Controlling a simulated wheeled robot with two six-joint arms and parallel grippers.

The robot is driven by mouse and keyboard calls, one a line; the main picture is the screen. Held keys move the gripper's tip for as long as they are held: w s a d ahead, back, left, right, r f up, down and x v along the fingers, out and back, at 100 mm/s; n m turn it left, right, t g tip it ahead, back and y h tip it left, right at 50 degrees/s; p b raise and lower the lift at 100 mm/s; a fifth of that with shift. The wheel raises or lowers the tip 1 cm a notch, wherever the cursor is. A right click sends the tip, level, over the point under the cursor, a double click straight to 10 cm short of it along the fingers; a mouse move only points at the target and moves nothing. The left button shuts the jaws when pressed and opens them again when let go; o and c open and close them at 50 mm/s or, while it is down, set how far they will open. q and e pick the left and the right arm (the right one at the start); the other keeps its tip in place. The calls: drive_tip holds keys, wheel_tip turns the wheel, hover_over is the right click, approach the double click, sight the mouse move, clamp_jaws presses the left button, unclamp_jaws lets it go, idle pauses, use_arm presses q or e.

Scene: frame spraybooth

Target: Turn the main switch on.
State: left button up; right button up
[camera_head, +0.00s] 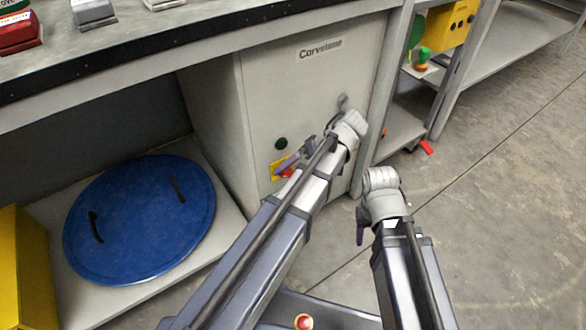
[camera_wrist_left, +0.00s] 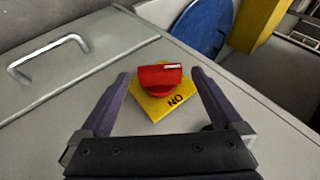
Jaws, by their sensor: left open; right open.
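The main switch is a red knob (camera_wrist_left: 158,76) on a yellow plate (camera_wrist_left: 178,103) on the grey cabinet front (camera_head: 305,75). The plate has black lettering. In the left wrist view the knob's grip lies roughly sideways, with a white mark at its right end. My left gripper (camera_wrist_left: 162,88) is open, one finger on each side of the knob, with visible gaps; contact cannot be made out. In the head view the left gripper (camera_head: 292,158) partly covers the red knob (camera_head: 286,172). My right gripper (camera_head: 361,226) hangs open and empty to the right, partly hidden.
A metal handle (camera_wrist_left: 48,56) is on the cabinet front, also seen in the head view (camera_head: 343,103). A dark green round button (camera_head: 281,143) sits above the switch. A blue round lid (camera_head: 140,220) lies on the low shelf at left.

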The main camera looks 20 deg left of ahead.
use_arm(q)
drive_tip(key=p+v, duration=0.5)
drive_tip(key=v, duration=0.2)
drive_tip(key=shift+d+r+p, duration=0.25)
drive_tip(key=shift+r+p, duration=0.05)
drive_tip(key=shift+p, duration=0.1)
drive_tip(key=shift+w, duration=0.1)
